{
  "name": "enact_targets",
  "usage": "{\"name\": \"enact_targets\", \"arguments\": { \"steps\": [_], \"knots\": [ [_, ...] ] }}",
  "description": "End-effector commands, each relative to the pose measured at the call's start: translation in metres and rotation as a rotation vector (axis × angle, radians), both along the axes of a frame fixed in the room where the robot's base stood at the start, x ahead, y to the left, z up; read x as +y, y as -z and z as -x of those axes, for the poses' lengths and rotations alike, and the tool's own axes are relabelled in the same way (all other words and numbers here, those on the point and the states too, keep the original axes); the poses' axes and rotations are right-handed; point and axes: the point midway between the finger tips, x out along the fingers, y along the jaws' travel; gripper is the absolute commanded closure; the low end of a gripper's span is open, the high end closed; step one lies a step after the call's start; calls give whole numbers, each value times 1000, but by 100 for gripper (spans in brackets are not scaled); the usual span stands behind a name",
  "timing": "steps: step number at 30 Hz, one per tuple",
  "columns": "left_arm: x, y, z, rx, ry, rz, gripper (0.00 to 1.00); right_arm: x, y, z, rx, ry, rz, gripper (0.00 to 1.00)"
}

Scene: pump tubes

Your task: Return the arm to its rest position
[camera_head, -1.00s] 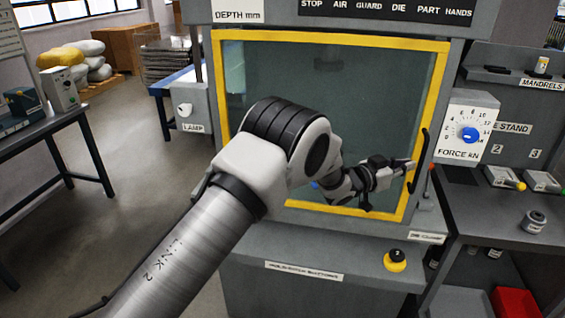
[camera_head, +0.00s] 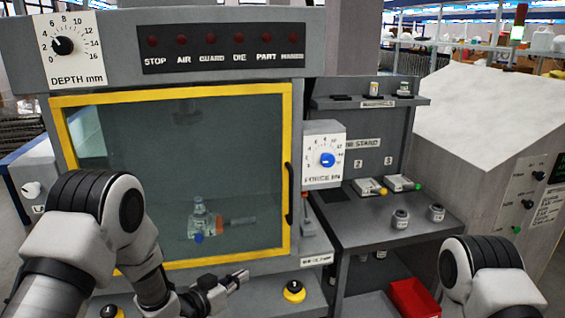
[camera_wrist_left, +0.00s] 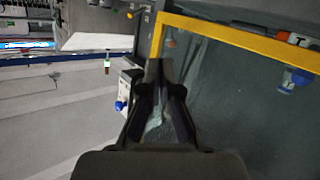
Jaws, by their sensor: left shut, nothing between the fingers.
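My left gripper (camera_head: 238,279) is in the head view, low in front of the press, below the guard's yellow frame. It is shut and empty, pointing right. It is clear of the guard's black handle (camera_head: 290,193). Its dark fingers (camera_wrist_left: 160,72) also show in the left wrist view. My left arm (camera_head: 95,225) comes in from the lower left with its elbow raised in front of the press. Part of my right arm (camera_head: 482,275) shows at the lower right; its gripper is out of view.
The press guard (camera_head: 285,130) looks closed, with a small fitting with a blue end (camera_head: 199,222) behind its glass. The die stand (camera_head: 400,225) and a red bin (camera_head: 414,299) stand to the right.

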Motion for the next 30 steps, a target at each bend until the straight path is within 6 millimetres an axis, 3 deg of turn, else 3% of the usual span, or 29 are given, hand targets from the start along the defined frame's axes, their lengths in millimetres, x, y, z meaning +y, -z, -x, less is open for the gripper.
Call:
{"name": "enact_targets", "arguments": {
  "steps": [1,3,5,9,12,16,18,20,30],
  "knots": [
    [8,41,24,107,-38,-9,100,0,0,0,0,0,0,60],
    [22,91,62,260,-101,-39,100,0,0,0,0,0,0,60],
    [35,130,99,394,-154,-77,100,0,0,0,0,0,0,60],
    [66,198,203,719,-269,-192,100,0,0,0,0,0,0,60],
    [88,221,283,948,-336,-292,100,0,0,0,0,0,0,60],
    [109,220,358,1171,-394,-404,100,0,0,0,0,0,0,60],
    [114,218,379,1240,-405,-444,100,0,0,0,0,0,0,60],
    [117,218,386,1271,-401,-468,100,0,0,0,0,0,0,60],
    [116,218,386,1269,-385,-476,100,0,0,0,0,0,0,60]
  ]
}}
